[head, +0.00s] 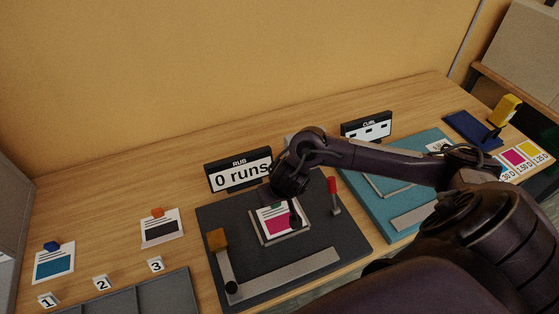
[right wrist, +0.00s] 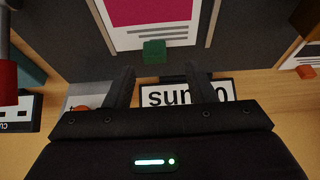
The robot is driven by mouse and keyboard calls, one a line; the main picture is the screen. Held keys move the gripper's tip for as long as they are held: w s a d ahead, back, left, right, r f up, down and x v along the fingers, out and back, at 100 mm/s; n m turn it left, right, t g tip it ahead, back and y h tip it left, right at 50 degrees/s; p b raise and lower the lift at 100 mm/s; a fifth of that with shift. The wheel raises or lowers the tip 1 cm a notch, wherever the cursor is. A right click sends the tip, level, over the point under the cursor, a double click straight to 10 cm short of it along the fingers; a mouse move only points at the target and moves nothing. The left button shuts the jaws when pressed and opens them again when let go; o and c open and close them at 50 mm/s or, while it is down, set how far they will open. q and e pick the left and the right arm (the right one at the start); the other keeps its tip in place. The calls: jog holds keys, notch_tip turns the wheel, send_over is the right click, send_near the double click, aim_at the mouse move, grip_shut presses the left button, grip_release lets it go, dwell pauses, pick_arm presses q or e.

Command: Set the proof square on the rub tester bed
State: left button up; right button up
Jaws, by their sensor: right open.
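The proof square (head: 274,221), a white card with a magenta patch and a green tab, lies flat on the pale bed of the dark rub tester (head: 314,236). My right gripper (head: 282,206) is just above its far side and hides part of it. In the right wrist view the magenta card (right wrist: 150,12) lies between pale bed edges. Its green tab (right wrist: 154,52) sits just beyond the open fingertips (right wrist: 160,72), apart from both fingers. My left gripper is not in view.
A "0 runs" display (head: 239,172) stands behind the tester. A red-handled lever (head: 333,192) is right of the bed, an orange block (head: 217,240) left. Blue (head: 54,264) and black (head: 161,229) cards lie left. A teal curl station (head: 385,205) stands right.

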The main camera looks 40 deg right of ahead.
jog(key=p+v, duration=0.1)
jog(key=v, duration=0.5)
jog(key=shift+r, duration=0.15)
jog(key=shift+s, duration=0.15)
